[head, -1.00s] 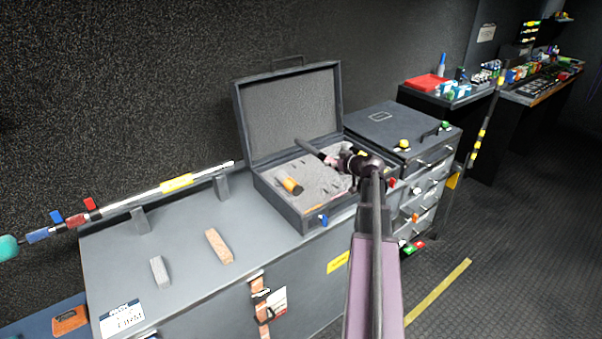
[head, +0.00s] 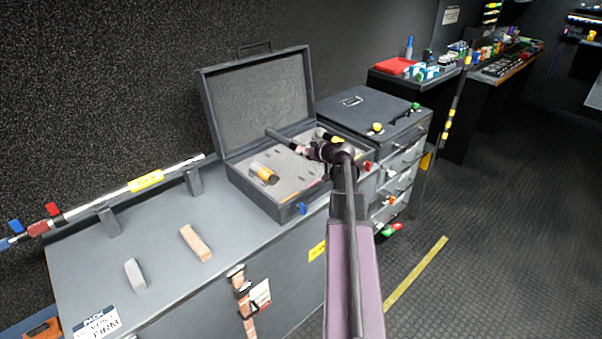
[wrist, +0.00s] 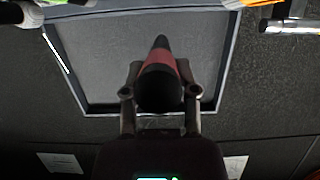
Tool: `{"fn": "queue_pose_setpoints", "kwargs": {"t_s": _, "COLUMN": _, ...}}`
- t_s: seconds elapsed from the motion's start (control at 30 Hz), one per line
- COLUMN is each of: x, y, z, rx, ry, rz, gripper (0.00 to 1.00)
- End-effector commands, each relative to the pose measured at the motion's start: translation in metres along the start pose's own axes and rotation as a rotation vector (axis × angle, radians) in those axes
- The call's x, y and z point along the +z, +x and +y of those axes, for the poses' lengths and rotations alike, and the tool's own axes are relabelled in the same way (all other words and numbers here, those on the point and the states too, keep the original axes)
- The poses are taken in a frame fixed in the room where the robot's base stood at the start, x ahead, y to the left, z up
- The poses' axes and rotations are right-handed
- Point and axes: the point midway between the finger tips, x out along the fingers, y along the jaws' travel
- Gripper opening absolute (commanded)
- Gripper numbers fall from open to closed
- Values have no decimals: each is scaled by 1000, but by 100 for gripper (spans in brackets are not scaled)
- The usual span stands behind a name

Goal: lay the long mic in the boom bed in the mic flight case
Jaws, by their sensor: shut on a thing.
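The open mic flight case (head: 250,196) stands on the grey chest, with grey foam (head: 284,165) inside and its lid raised behind. My gripper (head: 305,150) is above the case's interior, shut on the long mic (head: 281,138). The mic is a dark rod with a reddish band, and its free end points left toward the lid. In the wrist view my gripper (wrist: 160,80) has a finger on each side of the mic (wrist: 161,62). I cannot tell whether the mic touches the foam. My arm and gripper hide the case's right part, and I cannot make out the boom bed.
A short orange-banded piece (head: 263,173) sits in the foam. A boom pole (head: 145,182) rests on two grey supports on the chest (head: 160,240), near a tan block (head: 195,243) and a grey block (head: 134,274). A drawer cabinet (head: 375,125) stands right of the case.

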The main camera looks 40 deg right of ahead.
Motion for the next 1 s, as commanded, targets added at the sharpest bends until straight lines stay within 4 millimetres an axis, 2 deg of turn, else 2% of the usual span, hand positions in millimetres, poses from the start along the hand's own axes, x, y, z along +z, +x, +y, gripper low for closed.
{"fn": "queue_pose_setpoints", "kwargs": {"t_s": 0.03, "x": 10, "y": 4, "z": 0, "rx": 0, "ry": 0, "rz": 1, "gripper": 0}}
{"fn": "queue_pose_setpoints", "kwargs": {"t_s": 0.1, "x": 16, "y": 7, "z": 0, "rx": 0, "ry": 0, "rz": 1, "gripper": 0}}
{"fn": "queue_pose_setpoints", "kwargs": {"t_s": 0.4, "x": 38, "y": 16, "z": -1, "rx": -1, "ry": 0, "rz": 1, "gripper": 0}}
{"fn": "queue_pose_setpoints", "kwargs": {"t_s": 1.0, "x": 42, "y": 19, "z": -1, "rx": -2, "ry": 0, "rz": 1, "gripper": 0}}
